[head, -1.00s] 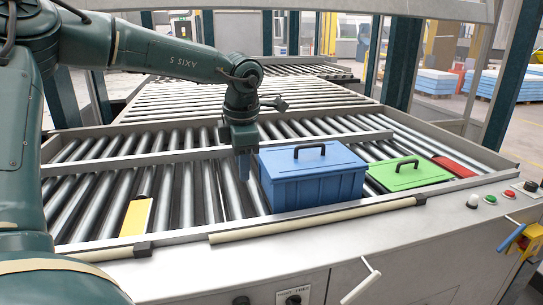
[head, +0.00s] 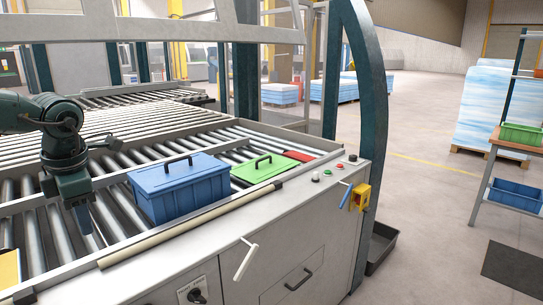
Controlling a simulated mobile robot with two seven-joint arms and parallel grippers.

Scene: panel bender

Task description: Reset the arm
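My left arm comes in from the left in the head view, and my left gripper (head: 86,222) points down over the rollers, to the left of the blue lidded box. Its fingers look close together, but I cannot tell whether they are open or shut. Nothing shows hanging from it. My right gripper is out of view.
The blue box (head: 180,192) and a green lidded box (head: 262,170) sit on the roller conveyor (head: 35,240), with a red piece (head: 298,156) beyond. A shelf (head: 515,150) with bins stands at the right. The floor (head: 430,190) between is mostly clear.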

